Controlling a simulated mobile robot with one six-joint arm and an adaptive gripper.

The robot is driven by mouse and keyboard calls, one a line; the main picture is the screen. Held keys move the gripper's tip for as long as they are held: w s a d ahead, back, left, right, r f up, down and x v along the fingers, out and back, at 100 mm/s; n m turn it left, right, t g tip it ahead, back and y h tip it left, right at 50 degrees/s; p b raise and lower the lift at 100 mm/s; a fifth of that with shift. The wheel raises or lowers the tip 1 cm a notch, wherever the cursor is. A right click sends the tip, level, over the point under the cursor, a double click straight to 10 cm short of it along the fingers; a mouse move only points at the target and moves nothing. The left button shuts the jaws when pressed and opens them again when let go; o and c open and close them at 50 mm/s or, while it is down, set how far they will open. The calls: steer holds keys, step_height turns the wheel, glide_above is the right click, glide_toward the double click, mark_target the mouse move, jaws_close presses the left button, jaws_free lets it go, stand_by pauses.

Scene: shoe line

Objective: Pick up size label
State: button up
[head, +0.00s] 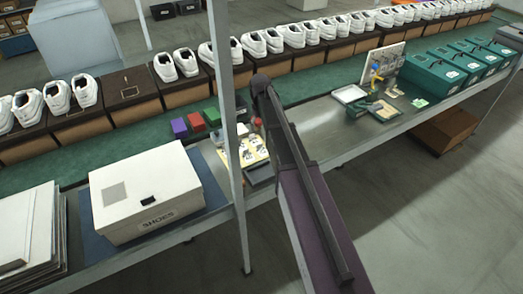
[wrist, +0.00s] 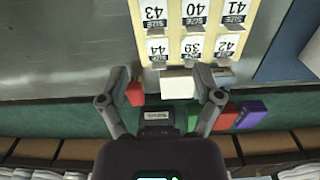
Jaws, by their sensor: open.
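A yellow sheet of white size labels (wrist: 212,28) lies on the bench in the upper part of the wrist view. Labels 43, 40 and 41 form one row, with 44 (wrist: 158,48), 39 (wrist: 193,46) and 42 (wrist: 228,45) in the row nearer my gripper; all appear upside down. My gripper (wrist: 162,78) is open, its fingers spread just below that nearer row, with no label between them. In the head view the sheet (head: 253,150) is partly hidden by a grey post and my arm, and I cannot make out my gripper there.
White and red blocks (wrist: 135,93) and a dark labelled device (wrist: 156,117) show around my fingers. Green and purple blocks (wrist: 250,113) lie to the right. A white shoe box (head: 145,192) stands on a blue mat. The grey post (head: 228,110) rises at the bench front.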

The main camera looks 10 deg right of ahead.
steer(key=shift+w, duration=1.2)
steer(key=shift+f, duration=0.15)
steer(key=b, duration=0.9)
glide_above(260, 148)
step_height(260, 148, down, 8)
steer(key=shift+s+a+f, duration=0.1)
steer(key=shift+a, duration=0.05)
steer(key=shift+f, duration=0.15)
step_height(260, 148, down, 5)
steer(key=b, duration=0.5)
